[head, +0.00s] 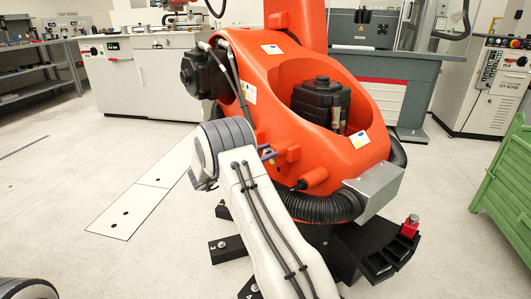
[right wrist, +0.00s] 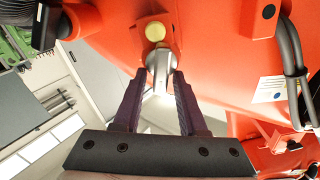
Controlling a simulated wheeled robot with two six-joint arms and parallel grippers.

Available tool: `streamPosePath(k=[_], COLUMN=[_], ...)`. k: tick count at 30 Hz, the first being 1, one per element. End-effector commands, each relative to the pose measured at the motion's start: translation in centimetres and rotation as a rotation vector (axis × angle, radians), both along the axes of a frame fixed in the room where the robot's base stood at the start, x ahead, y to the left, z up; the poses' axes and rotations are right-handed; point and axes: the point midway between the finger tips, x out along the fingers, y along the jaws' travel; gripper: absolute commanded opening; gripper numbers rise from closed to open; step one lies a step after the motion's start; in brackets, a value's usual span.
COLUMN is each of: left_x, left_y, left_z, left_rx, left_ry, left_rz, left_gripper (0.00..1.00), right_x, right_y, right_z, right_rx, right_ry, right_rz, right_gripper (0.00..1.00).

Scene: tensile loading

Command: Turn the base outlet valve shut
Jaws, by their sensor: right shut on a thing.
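The base outlet valve shows in the right wrist view as a grey metal lever (right wrist: 160,68) below a round yellow cap (right wrist: 155,32) on an orange housing. My right gripper (right wrist: 160,85) has its two dark fingers on either side of the lever and is shut on it. In the head view my right gripper (head: 268,153) is at the side of the big orange robot (head: 240,62), low on its body. The valve itself is not clear there, being small and partly behind the gripper. My left gripper is out of view.
Black hoses and a grey metal box (head: 374,191) are close to the right of my right gripper. Dark base feet (head: 228,249) stand on the floor. A green crate (head: 505,190) is at the right edge. The pale floor at left is mostly clear.

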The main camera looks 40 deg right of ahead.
Motion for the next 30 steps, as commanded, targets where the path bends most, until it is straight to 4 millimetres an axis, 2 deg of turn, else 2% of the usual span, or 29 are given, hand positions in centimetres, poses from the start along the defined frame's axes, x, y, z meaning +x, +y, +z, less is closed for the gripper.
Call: streamPosePath(k=[14, 30], left_x=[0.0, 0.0], left_y=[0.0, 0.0], left_z=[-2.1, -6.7], left_rx=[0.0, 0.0], left_ry=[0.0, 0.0], left_rz=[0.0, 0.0], left_gripper=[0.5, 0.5], right_x=[-0.7, -1.1], right_y=[0.1, 0.1], right_z=[-0.8, -1.8], right_rx=[0.006, 0.012], right_ry=[-0.446, -0.962], right_rz=[0.0, 0.002], right_gripper=[0.0, 0.0])
